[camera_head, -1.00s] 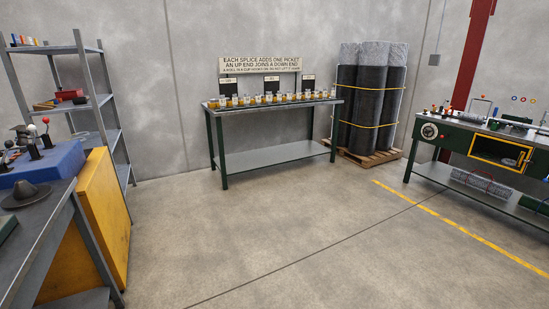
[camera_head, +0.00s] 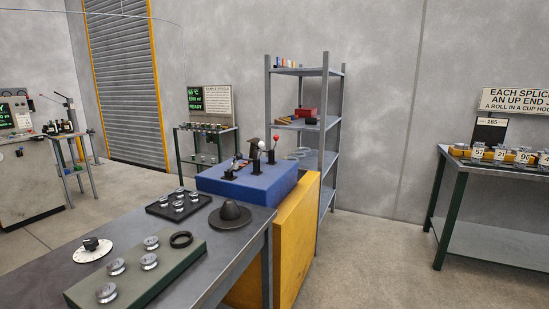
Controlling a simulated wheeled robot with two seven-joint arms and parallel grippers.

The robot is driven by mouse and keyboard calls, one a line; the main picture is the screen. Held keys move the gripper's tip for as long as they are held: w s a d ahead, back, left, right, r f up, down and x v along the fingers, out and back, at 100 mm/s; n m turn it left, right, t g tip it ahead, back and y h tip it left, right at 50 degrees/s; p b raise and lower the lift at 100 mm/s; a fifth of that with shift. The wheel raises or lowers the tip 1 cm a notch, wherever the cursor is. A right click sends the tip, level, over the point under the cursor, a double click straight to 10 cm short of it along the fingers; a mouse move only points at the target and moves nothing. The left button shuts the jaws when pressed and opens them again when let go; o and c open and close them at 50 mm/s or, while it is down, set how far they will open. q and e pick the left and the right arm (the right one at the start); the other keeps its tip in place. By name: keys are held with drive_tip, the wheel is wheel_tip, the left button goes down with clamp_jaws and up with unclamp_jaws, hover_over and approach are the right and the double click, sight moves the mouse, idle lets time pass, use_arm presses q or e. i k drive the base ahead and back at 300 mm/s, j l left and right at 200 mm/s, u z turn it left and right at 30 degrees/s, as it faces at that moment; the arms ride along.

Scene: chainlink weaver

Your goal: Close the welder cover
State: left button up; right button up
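A blue block-shaped machine (camera_head: 265,184) stands at the far end of the grey bench in the middle of the view. It carries small clamps and two upright levers, one with a red ball (camera_head: 272,144) and one with a white ball (camera_head: 261,145). It looks like the welder, but no label on it is readable. A small brown plate (camera_head: 252,146) stands tilted up behind the levers; I cannot tell if it is the cover. Neither of my grippers is in view.
The grey bench (camera_head: 215,262) holds a green block with metal discs (camera_head: 137,270), a black tray (camera_head: 164,211), a dark hat-shaped object (camera_head: 230,214) and a dial (camera_head: 92,249). Shelves (camera_head: 326,150) stand behind. Floor at right (camera_head: 380,270) is clear.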

sight(255, 148)
drive_tip(key=i+l+u, duration=0.1)
drive_tip(key=u, duration=0.25)
drive_tip(key=i+l+u, duration=0.15)
drive_tip(key=u, duration=0.2)
drive_tip(key=i, duration=0.1)
